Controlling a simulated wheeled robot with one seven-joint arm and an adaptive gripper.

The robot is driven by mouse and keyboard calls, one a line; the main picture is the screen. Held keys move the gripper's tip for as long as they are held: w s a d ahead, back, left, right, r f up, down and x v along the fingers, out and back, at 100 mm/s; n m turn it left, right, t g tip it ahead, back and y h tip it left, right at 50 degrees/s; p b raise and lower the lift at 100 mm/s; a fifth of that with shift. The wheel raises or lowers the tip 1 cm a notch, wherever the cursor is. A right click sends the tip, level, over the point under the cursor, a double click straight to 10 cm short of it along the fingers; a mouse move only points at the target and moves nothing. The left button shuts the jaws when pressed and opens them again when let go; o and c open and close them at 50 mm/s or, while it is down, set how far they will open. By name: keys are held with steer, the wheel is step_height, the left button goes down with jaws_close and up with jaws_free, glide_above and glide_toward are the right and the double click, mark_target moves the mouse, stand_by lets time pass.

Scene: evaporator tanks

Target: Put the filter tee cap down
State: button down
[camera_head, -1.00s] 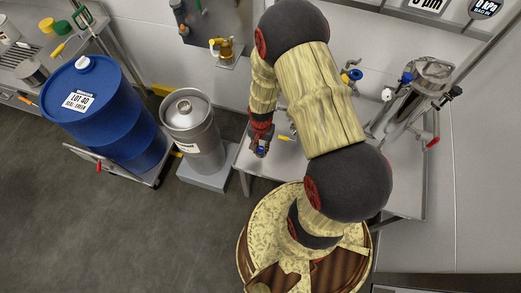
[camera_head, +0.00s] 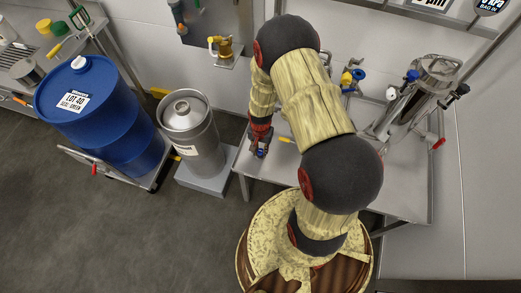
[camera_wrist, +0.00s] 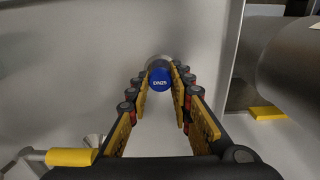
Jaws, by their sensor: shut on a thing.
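The filter tee cap (camera_wrist: 161,76) shows in the wrist view as a round piece with a blue end face bearing white lettering. My gripper (camera_wrist: 161,95) is shut on it, with the yellow-faced fingers on either side. In the head view my gripper (camera_head: 259,152) is over the left end of the steel table (camera_head: 405,205), and the cap shows there only as a small blue spot. I cannot tell whether the cap touches the table surface.
A steel canister (camera_head: 190,135) on a grey plinth (camera_head: 207,180) stands just left of the table. A blue drum (camera_head: 105,115) is further left. A steel filter housing (camera_head: 425,95) with valves stands at the table's right. A yellow-handled item (camera_head: 285,140) lies right of my gripper.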

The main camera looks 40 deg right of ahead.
steer(key=c, duration=1.6)
jaws_free()
steer(key=shift+f, duration=0.1)
step_height(320, 180, up, 12)
steer(key=p, duration=0.5)
step_height(320, 180, up, 10)
steer(key=n+t, duration=0.1)
steer(key=n, duration=0.1)
glide_above(260, 151)
steer(key=w+a, duration=0.1)
steer(key=w, duration=0.2)
steer(key=a+r+n+t, duration=0.1)
steer(key=a+r+n, duration=0.15)
steer(key=r, duration=0.95)
steer(key=s+a+r+n+t, duration=0.1)
steer(key=s+a+r+n, duration=0.1)
steer(key=s+r, duration=0.3)
steer(key=s+a+r+n+t, duration=0.1)
steer(key=s+a+r+n, duration=0.1)
steer(key=s+r, duration=0.3)
steer(key=s+a+r+n+t, duration=0.1)
steer(key=s+a+r, duration=0.3)
steer(key=r, duration=0.6)
steer(key=shift+s+a+n+t, duration=0.25)
steer(key=shift+s+n, duration=0.2)
steer(key=shift+s, duration=0.35)
